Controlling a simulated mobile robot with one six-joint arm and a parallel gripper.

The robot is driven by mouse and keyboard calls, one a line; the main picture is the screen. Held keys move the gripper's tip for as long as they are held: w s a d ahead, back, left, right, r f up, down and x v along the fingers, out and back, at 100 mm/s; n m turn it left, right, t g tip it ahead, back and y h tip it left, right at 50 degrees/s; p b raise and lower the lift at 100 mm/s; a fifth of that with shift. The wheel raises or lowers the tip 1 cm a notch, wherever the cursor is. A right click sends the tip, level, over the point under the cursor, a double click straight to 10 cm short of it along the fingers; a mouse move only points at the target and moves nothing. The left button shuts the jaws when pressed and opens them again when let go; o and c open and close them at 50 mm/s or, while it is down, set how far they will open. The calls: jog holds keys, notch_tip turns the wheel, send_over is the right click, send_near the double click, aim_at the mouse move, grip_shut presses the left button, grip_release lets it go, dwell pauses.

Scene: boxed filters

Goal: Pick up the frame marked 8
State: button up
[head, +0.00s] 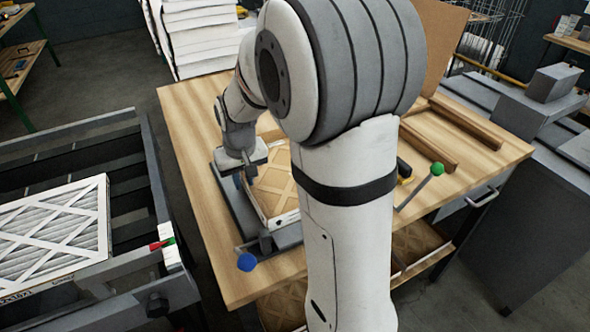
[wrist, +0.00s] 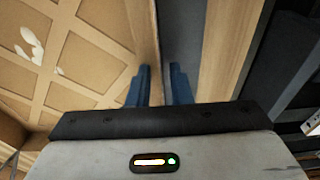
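A boxed filter frame (head: 275,190) with a tan cardboard lattice top and a pale front edge lies in a grey fixture (head: 228,205) on the wooden table. I cannot read a mark 8 on it. My gripper (head: 244,180) is at the frame's left side, pointing down. In the wrist view my gripper (wrist: 160,85) has two blue fingers a small gap apart, one on each side of the line of the frame's side wall. The cardboard lattice (wrist: 85,50) shows left of the fingers, with torn pale spots. The fingers look open, with no clear grip on the wall.
A white pleated filter (head: 55,235) lies on the grey roller conveyor (head: 130,165) at left. Brown rails (head: 460,125) and a green-knobbed lever (head: 437,169) are right on the table (head: 190,110). A blue knob (head: 247,262) is at the front. White filters (head: 200,40) are stacked behind.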

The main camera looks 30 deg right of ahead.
grip_shut()
